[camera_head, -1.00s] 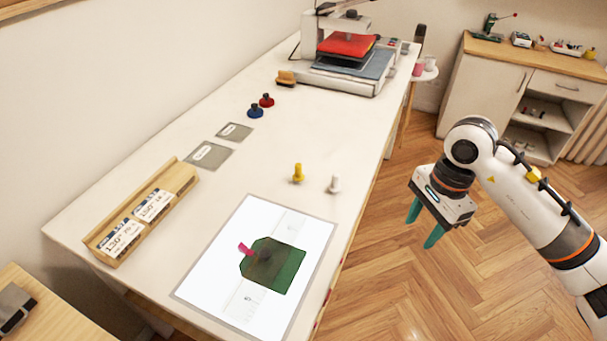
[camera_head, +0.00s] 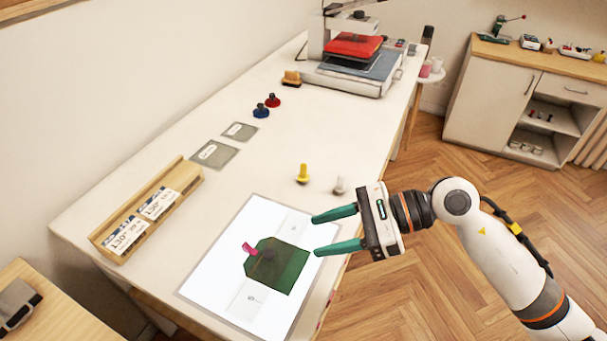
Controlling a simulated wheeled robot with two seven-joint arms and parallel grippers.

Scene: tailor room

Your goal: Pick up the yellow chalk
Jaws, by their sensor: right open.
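The yellow chalk (camera_head: 303,174) stands upright on the white table (camera_head: 215,115), just beyond the far edge of the light panel. A white chalk-like piece (camera_head: 339,186) stands close to its right. My right gripper (camera_head: 317,235) is open and empty, with teal fingers pointing left above the right edge of the light panel. It is nearer to me than the yellow chalk and apart from it. My left gripper is not in view.
A light panel (camera_head: 213,290) bears a green tag-shaped piece (camera_head: 285,272) with a pink part. A wooden tray with cards (camera_head: 190,180), grey plates (camera_head: 214,154), blue and red knobs (camera_head: 261,111) and a heat press (camera_head: 345,78) are also on the table. The table between knobs and chalk is clear.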

